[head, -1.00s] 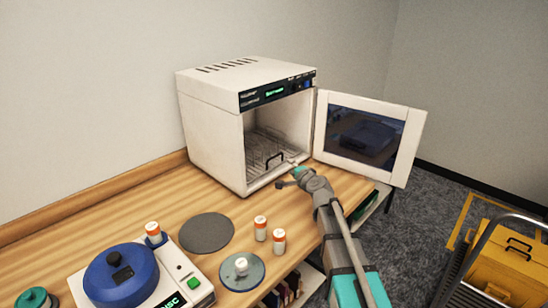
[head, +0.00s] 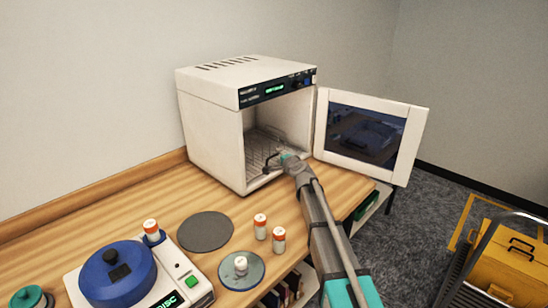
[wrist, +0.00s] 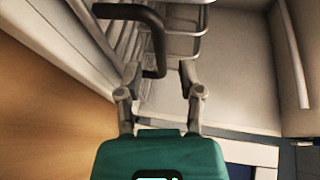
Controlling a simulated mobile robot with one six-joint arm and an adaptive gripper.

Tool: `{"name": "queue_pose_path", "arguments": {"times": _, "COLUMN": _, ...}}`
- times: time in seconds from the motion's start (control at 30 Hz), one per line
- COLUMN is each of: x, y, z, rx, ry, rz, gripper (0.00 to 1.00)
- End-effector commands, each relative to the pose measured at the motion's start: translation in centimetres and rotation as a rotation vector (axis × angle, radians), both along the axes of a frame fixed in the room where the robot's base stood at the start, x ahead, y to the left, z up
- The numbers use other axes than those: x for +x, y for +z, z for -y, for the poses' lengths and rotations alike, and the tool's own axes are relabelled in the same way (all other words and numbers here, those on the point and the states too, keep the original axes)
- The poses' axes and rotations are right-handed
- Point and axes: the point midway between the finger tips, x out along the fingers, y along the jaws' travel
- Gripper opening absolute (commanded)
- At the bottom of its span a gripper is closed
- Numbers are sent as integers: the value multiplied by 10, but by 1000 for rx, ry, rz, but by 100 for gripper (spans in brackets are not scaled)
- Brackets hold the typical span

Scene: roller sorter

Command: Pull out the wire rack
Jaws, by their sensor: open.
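The wire rack (head: 262,142) lies inside the open white oven on the bench. Its black handle (wrist: 153,40) faces out at the oven's mouth. The rack's wires (wrist: 184,45) also show in the wrist view. My gripper (head: 279,158) is at the oven opening, over the front of the rack, and partly hides the handle in the head view. In the wrist view my gripper (wrist: 160,72) is open, with one fingertip on each side of the lower part of the handle. I cannot tell whether either finger touches it.
The oven (head: 215,125) has its door (head: 418,145) swung open to the right, beside my arm. On the bench in front are a grey disc (head: 205,232), two orange-capped vials (head: 260,227), a small round plate (head: 255,275) and a blue-lidded device (head: 118,280).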

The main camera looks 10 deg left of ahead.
Motion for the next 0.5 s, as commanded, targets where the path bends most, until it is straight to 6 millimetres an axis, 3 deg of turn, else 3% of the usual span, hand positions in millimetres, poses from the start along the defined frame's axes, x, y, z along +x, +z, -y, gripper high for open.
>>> {"name": "queue_pose_path", "arguments": {"times": 0.2, "x": 20, "y": -5, "z": -11, "rx": 0, "ry": 0, "rz": 0, "gripper": 48}}
{"name": "queue_pose_path", "arguments": {"times": 0.5, "x": 24, "y": -5, "z": -13, "rx": 0, "ry": -1, "rz": 0, "gripper": 48}}
